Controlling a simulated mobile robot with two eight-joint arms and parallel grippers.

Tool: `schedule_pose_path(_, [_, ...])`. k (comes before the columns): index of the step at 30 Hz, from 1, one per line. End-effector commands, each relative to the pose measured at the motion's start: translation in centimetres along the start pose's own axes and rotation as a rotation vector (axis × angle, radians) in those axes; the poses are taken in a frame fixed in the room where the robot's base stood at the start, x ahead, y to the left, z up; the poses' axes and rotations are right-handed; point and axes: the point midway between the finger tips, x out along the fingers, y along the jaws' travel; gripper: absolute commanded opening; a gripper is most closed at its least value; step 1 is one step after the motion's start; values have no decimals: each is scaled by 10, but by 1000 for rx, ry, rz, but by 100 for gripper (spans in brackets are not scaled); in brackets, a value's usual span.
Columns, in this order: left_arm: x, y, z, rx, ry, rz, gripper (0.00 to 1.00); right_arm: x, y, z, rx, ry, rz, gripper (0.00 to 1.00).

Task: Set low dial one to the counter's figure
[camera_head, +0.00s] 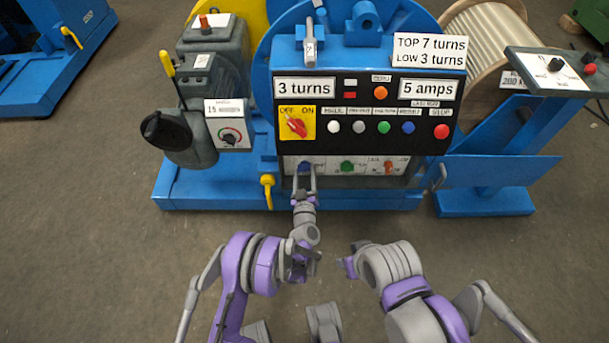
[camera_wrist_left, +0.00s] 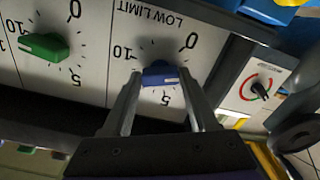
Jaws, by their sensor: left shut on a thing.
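The low dial with a blue knob (camera_head: 305,166) is at the left end of the lower white panel. In the left wrist view the blue knob (camera_wrist_left: 160,76) carries a white mark on its right half, and the scale around it shows 0, 5 and 10 under "LOW LIMIT". The mark is turned toward the side between 0 and 5; its exact reading I cannot tell. My left gripper (camera_head: 306,181) is shut on this knob, one finger on each side. A display (camera_head: 305,87) reads "3 turns".
A green knob (camera_head: 347,167) and an orange knob (camera_head: 390,167) sit along the same panel. A red switch (camera_head: 296,126) and coloured buttons are above. A sign (camera_head: 430,51) reads "TOP 7 turns, LOW 3 turns". A yellow-handled valve (camera_head: 267,187) stands left of the panel.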

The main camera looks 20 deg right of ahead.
Motion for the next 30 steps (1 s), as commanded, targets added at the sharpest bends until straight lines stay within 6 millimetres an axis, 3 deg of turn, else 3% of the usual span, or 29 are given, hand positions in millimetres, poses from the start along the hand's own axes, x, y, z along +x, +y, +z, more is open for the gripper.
schedule_pose_path(15, [2,-1,-2,443,2,-2,4,3,0,1,0,-1,0,50])
schedule_pose_path(30, [2,-1,-2,621,2,-2,4,2,0,0,0,0,0,50])
